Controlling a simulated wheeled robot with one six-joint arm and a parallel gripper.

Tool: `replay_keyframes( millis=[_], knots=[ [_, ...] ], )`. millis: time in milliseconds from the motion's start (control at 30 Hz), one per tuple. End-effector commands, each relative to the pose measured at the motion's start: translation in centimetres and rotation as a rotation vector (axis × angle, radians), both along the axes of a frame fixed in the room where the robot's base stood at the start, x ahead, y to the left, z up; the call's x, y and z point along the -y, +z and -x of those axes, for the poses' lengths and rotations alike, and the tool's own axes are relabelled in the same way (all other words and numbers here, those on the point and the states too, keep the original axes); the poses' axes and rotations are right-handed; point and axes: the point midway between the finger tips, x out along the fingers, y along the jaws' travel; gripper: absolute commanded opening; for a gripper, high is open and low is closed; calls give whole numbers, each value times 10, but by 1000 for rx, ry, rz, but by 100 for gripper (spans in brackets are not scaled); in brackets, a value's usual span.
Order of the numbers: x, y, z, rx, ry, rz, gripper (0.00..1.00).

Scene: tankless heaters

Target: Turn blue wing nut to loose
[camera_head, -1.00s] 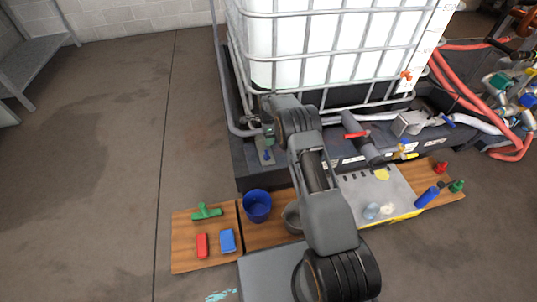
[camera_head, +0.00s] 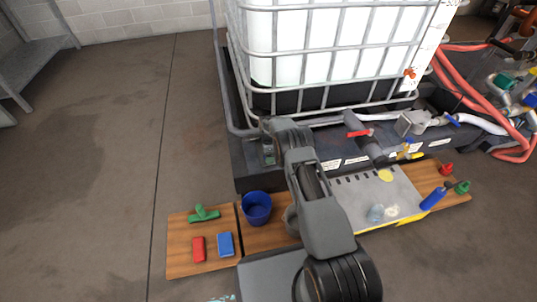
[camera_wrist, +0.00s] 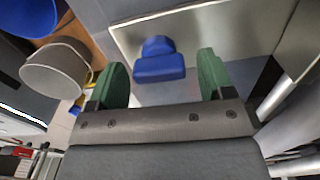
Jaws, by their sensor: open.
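The blue wing nut (camera_wrist: 158,62) shows in the wrist view in front of a pale grey plate (camera_wrist: 205,28). It has a rounded upper part and a wider block below. My gripper (camera_wrist: 161,66) is open, with one green finger on each side of the nut and visible gaps between them. Whether the fingertips reach its depth is hard to tell. In the head view my gripper (camera_head: 268,148) is over the small plate at the front-left of the dark base, and the nut is hidden there.
A caged white tank (camera_head: 325,50) stands on the dark base behind. A red-handled valve (camera_head: 357,133) is to the right. A blue bucket (camera_head: 256,208), green tool (camera_head: 204,214), red block (camera_head: 198,248) and blue block (camera_head: 226,244) rest on the boards in front. The floor at left is clear.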

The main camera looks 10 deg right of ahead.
Motion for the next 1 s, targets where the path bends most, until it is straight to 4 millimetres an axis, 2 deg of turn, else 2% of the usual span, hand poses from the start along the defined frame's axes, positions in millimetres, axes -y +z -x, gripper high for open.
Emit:
replay_keyframes(
  millis=[200, 700, 1000],
  knots=[
    [0, 0, 0, 0, 0, 0, 74],
    [0, 0, 0, -1, 0, 0, 27],
    [0, -1, 0, -2, 43, 0, 25]
  ],
)
